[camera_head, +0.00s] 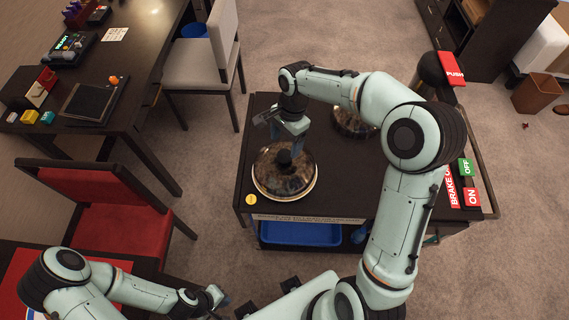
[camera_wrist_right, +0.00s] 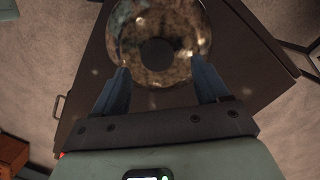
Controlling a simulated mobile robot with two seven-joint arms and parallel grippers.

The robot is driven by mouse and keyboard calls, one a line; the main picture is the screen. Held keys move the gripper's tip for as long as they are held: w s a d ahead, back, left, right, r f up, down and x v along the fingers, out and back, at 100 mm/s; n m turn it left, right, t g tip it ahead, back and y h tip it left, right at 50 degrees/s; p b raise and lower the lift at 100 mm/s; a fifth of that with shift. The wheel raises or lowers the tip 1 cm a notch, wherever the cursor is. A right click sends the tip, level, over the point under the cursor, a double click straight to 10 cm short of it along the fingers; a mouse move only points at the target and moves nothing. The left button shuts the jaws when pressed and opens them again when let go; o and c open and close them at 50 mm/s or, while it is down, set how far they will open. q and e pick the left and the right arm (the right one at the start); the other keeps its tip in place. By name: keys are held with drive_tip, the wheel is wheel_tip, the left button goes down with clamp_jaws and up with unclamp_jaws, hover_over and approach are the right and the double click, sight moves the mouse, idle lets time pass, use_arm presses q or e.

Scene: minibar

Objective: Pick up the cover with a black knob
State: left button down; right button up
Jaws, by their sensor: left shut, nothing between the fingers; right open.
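The cover with a black knob (camera_head: 284,180) is a shiny dome with a pale rim at the front left of the dark cart. Its black knob (camera_wrist_right: 157,54) shows in the right wrist view, between and beyond the fingertips. My right gripper (camera_head: 287,143) is open above the dome, pointing down; its fingers (camera_wrist_right: 160,82) straddle the near part of the dome in the picture. Whether they touch it I cannot tell. A second shiny dome (camera_head: 354,121) stands further back on the cart, partly hidden by my right arm. My left gripper (camera_head: 228,302) is shut and empty at the bottom, away from the cart.
The dark cart (camera_head: 345,185) has a blue tray (camera_head: 300,233) on its lower level. Red and green signs (camera_head: 466,167) line its right side. A red chair (camera_head: 105,215) and a desk (camera_head: 115,100) stand to the left. A beige chair (camera_head: 205,60) stands behind left.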

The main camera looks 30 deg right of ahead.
sight(285, 155)
drive_tip(key=f, duration=0.4)
drive_tip(key=shift+s+a+f, duration=0.15)
drive_tip(key=shift+s+a, duration=0.05)
drive_tip(key=shift+s, duration=0.05)
clamp_jaws()
